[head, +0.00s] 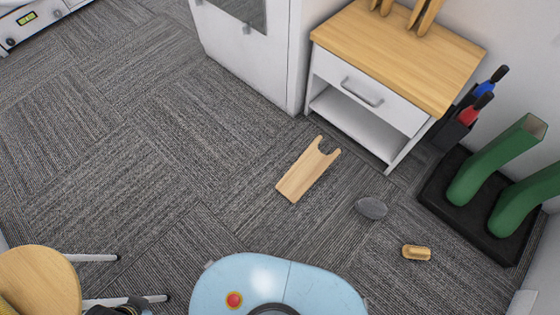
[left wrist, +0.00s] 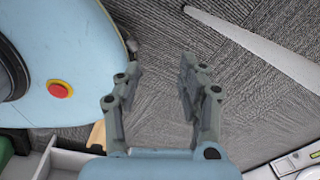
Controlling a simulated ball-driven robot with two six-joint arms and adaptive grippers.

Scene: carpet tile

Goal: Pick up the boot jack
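The boot jack (head: 307,170) is a flat, light wooden board with a U-shaped notch at its far end. It lies flat on the grey carpet in front of the small drawer cabinet. In the left wrist view a tan piece at lower left, partly hidden behind my body and gripper, may be the boot jack; I cannot be sure. My left gripper (left wrist: 158,72) is open and empty in the left wrist view, with carpet behind its fingers. It is well away from the boot jack. My right gripper is not in view.
A drawer cabinet (head: 375,78) stands behind the boot jack. A grey oval object (head: 371,208) and a wooden brush-like object (head: 416,252) lie to its right. Green boots (head: 490,165) stand on a black tray (head: 470,221). A round stool (head: 38,283) is at lower left. Carpet left of the boot jack is clear.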

